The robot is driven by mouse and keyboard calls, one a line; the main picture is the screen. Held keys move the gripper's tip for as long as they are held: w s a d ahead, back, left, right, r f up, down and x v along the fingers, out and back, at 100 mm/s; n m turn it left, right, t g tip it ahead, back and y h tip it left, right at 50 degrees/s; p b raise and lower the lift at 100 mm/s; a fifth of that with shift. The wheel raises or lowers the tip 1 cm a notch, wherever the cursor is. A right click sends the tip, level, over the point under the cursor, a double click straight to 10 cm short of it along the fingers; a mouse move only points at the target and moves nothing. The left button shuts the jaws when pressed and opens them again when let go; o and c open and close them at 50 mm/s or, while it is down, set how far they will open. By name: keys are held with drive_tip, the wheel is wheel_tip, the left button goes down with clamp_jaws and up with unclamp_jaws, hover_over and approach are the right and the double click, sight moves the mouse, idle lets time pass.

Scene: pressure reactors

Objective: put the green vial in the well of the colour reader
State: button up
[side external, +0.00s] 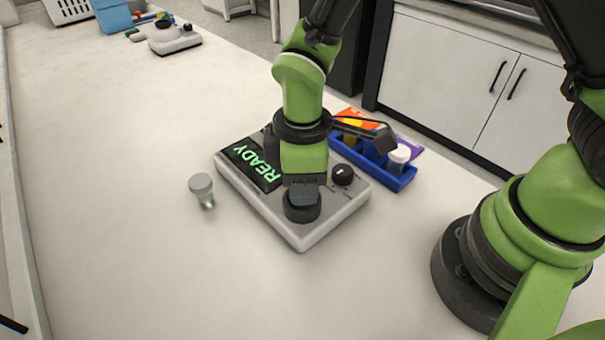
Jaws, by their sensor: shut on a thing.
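The colour reader (331,217) is a light grey box on the bench, with a lit "READY" display (252,165) and a black knob (343,174). Its well is a round black collar (301,213) near the front corner. My gripper (303,193) points down right over the well, its fingers at the collar's opening. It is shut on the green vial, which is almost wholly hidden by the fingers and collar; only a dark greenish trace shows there. I cannot tell how deep the vial sits in the well.
A blue rack (399,181) with a white-capped vial (399,156) stands behind right, near orange (357,117) and purple packets. Another grey device (174,39) is far back. The bench's left and front are clear.

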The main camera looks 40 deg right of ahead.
drive_tip(key=shift+f, duration=0.3)
idle(0.5)
drive_tip(key=o, duration=1.5)
drive_tip(key=shift+r, duration=3.5)
